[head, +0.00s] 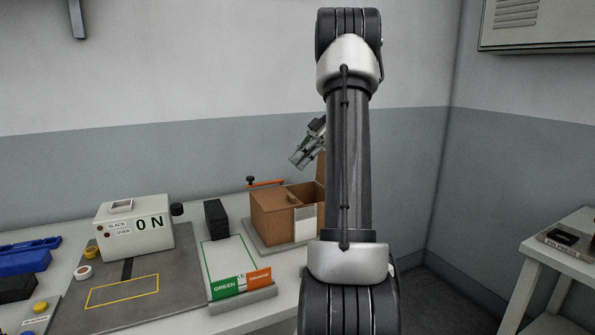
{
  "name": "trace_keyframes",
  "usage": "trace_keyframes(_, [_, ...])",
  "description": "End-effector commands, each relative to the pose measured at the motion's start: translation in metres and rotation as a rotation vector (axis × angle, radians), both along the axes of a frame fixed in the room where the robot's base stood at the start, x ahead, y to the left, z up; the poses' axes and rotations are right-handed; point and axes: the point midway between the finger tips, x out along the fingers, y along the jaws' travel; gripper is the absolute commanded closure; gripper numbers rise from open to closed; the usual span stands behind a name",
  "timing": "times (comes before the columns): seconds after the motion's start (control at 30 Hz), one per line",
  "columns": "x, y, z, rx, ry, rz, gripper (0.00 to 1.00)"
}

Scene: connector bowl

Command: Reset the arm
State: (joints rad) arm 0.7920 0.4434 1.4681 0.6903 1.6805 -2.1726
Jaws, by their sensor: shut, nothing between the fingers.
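My arm rises through the middle of the head view and hides part of the bench behind it. My gripper (297,162) shows small to the left of the arm's dark link, above the brown open box (272,217). It is tilted down to the left, shut and empty, and apart from everything on the bench. Part of the wrist is hidden behind the arm.
On the bench stand a white box marked "ON" (150,240), a grey mat (110,312) with a yellow outline, a green-and-orange labelled board (226,256), a black block (216,220) and blue bins (25,262). A white side table (570,256) stands right. The space between is open floor.

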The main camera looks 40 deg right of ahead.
Motion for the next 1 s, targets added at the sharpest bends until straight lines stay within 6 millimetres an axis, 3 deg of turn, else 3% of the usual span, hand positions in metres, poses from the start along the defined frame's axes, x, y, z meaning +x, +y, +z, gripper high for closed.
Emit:
trace_keyframes(0.3, [-0.01,-0.037,0.037,0.0,-0.001,-0.001,1.0])
trace_keyframes(0.47, [-0.013,-0.046,0.047,0.0,0.0,-0.001,1.0])
trace_keyframes(0.8, [-0.013,-0.047,0.048,0.008,0.027,-0.028,1.0])
trace_keyframes(0.93, [-0.007,-0.055,0.042,0.013,0.159,-0.205,1.0])
trace_keyframes(1.0, [-0.008,-0.063,0.025,0.014,0.296,-0.368,1.0])
